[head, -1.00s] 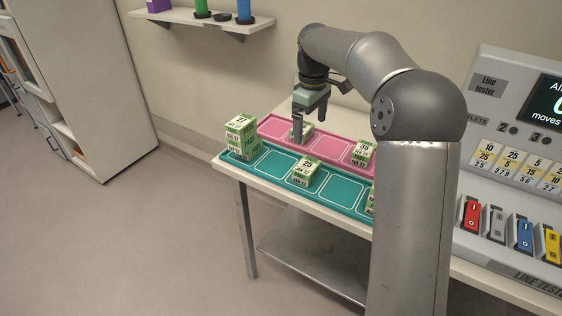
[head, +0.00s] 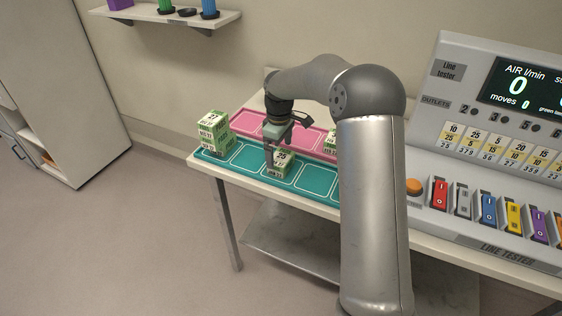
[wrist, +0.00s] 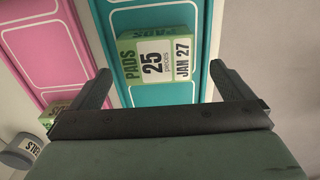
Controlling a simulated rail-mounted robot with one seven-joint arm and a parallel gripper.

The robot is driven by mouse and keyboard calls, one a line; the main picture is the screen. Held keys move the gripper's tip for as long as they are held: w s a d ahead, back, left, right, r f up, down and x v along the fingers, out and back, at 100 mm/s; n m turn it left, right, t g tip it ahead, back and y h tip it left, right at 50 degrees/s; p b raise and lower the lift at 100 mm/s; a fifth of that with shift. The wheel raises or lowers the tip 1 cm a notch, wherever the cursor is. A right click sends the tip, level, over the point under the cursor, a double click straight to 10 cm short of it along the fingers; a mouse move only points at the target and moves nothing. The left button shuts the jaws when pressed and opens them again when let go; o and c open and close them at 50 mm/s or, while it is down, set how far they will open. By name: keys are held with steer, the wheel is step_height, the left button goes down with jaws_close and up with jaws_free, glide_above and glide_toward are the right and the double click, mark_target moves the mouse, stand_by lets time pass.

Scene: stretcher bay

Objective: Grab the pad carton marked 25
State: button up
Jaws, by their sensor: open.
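The pad carton marked 25 (head: 284,160) is a green and white box in the teal tray (head: 318,179). In the wrist view the carton (wrist: 158,57) shows its label "PADS 25 pieces JAN 27". My gripper (head: 274,153) is over this carton in the head view, partly covering it. In the wrist view my gripper (wrist: 164,84) is open, one finger to each side below the carton in the picture, and empty. I cannot tell the exact height gap.
A stack of cartons (head: 213,131) stands at the teal tray's left end. Behind is the pink tray (head: 244,122), with a carton (head: 331,141) partly behind my arm. The line tester (head: 450,140) stands at right. Another carton (wrist: 47,117) shows at the wrist view's left.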

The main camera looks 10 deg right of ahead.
mark_target(281, 157)
steer(key=f, duration=0.3)
steer(key=f+p, duration=0.1)
steer(key=shift+d+f, duration=0.2)
steer(key=shift+d, duration=0.05)
steer(key=c, duration=1.1)
steer(key=shift+w+r, duration=0.1)
steer(key=shift+r, duration=0.05)
